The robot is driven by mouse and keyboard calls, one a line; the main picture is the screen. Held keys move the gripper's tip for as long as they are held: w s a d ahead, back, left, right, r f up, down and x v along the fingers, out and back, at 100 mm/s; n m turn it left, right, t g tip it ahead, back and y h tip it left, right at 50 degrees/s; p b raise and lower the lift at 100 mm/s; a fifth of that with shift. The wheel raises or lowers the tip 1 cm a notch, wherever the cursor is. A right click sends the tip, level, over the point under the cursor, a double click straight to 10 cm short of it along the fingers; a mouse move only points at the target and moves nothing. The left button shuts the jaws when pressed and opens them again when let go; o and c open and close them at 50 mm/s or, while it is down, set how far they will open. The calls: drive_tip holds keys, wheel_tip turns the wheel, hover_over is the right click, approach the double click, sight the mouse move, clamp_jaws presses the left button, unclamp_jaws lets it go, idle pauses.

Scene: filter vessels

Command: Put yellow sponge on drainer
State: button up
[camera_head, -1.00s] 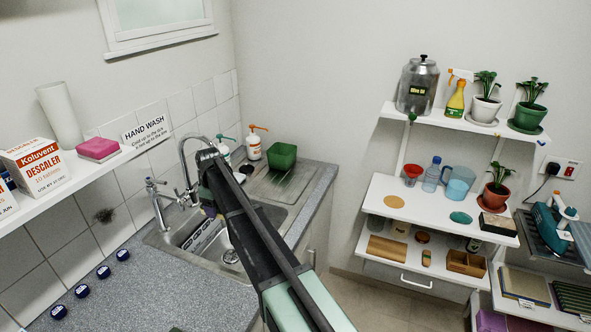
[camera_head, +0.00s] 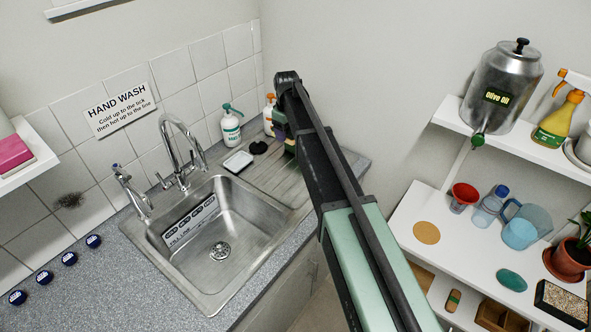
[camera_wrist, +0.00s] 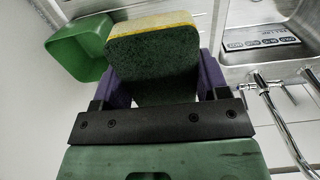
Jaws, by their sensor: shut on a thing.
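The yellow sponge (camera_wrist: 152,48) has a thin yellow layer and a dark green scouring face. In the wrist view my gripper (camera_wrist: 160,80) is shut on it, a purple finger at each side. In the head view my gripper (camera_head: 284,133) is mostly hidden by my arm, at the far end of the counter over the back of the drainer. The drainer (camera_head: 272,172) is the ridged metal area right of the sink bowl, and part shows behind the sponge in the wrist view (camera_wrist: 204,12). I cannot tell how far the sponge is from its surface.
A green tub (camera_wrist: 80,48) is close beside the sponge. A white dish (camera_head: 238,161), a dark round thing (camera_head: 258,147) and pump bottles (camera_head: 231,125) stand around the drainer's back. The sink (camera_head: 215,240) and tap (camera_head: 183,150) are left. The drainer's front is clear.

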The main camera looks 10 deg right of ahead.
sight(289, 178)
wheel_tip(289, 178, down, 21)
drive_tip(key=b, duration=1.9)
drive_tip(key=shift+w+d+r+b, duration=0.1)
drive_tip(key=shift+r+b, duration=0.1)
drive_tip(key=shift+b, duration=0.15)
drive_tip(key=shift+r, duration=0.3)
drive_tip(key=shift+f, duration=0.25)
drive_tip(key=o, duration=0.8)
drive_tip(key=shift+r, duration=0.1)
wheel_tip(289, 178, up, 13)
drive_tip(key=p, duration=1.3)
drive_tip(key=s+m, duration=0.2)
drive_tip(key=s, duration=0.9)
drive_tip(key=s+m, duration=0.3)
drive_tip(key=s, duration=0.8)
drive_tip(key=s+m, duration=0.2)
drive_tip(key=s, duration=1)
drive_tip(key=shift+s+a+f+m, duration=0.1)
drive_tip(key=shift+a+f+m, duration=0.1)
drive_tip(key=shift+f+m, duration=0.2)
